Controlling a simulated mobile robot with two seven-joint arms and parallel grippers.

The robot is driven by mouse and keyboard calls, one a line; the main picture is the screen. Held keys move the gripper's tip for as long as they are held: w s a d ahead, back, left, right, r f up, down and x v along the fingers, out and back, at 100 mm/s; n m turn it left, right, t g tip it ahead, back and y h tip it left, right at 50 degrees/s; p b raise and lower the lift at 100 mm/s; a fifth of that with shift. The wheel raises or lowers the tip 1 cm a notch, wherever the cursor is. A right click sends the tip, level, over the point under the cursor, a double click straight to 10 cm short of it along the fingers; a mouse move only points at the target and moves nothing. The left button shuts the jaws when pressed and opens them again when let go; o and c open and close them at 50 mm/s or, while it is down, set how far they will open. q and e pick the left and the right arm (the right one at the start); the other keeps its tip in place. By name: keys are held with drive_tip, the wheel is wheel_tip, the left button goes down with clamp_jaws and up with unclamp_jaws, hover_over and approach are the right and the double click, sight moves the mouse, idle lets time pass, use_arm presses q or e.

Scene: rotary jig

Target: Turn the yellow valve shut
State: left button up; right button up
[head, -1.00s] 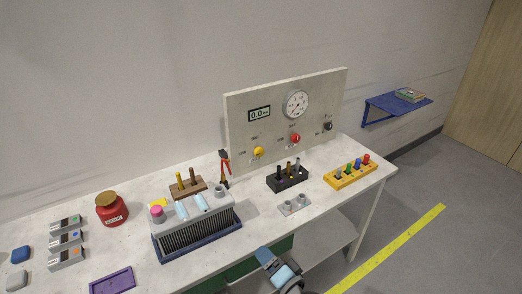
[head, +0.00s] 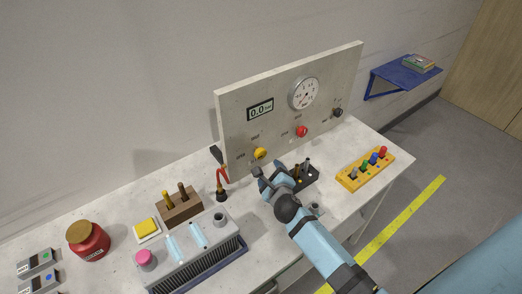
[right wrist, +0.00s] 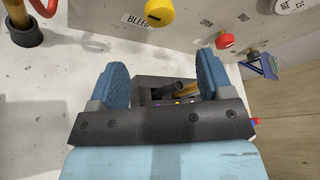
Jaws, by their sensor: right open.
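The yellow valve (head: 260,153) is a round knob low on the left part of the upright panel (head: 235,115). My left gripper is in neither view.
A red knob (head: 302,131) and a dark knob (head: 338,112) sit farther right on the panel. A black block with pegs (head: 312,178) stands beside my right gripper. Red-handled pliers (head: 222,180) stand left of it. A yellow peg rack (head: 350,182) is at the right.

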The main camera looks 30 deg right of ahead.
sight(262, 155)
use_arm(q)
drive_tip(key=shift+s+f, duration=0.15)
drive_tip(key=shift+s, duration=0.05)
use_arm(e)
drive_tip(key=x, duration=0.7)
drive_tip(key=shift+w, duration=0.2)
use_arm(q)
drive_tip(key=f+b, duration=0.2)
drive_tip(key=b, duration=0.1)
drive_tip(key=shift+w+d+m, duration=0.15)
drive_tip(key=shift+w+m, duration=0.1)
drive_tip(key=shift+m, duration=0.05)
use_arm(e)
drive_tip(key=x, duration=0.4)
drive_tip(key=shift+s+f, duration=0.1)
drive_tip(key=shift+f, duration=0.1)
use_arm(q)
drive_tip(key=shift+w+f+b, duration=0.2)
drive_tip(key=shift+b, duration=0.25)
use_arm(e)
drive_tip(key=shift+w+d, duration=0.1)
drive_tip(key=shift+w, duration=0.5)
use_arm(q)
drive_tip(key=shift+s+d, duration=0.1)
use_arm(e)
drive_tip(key=shift+c, duration=0.9)
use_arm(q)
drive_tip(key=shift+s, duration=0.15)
use_arm(e)
drive_tip(key=c, duration=0.7)
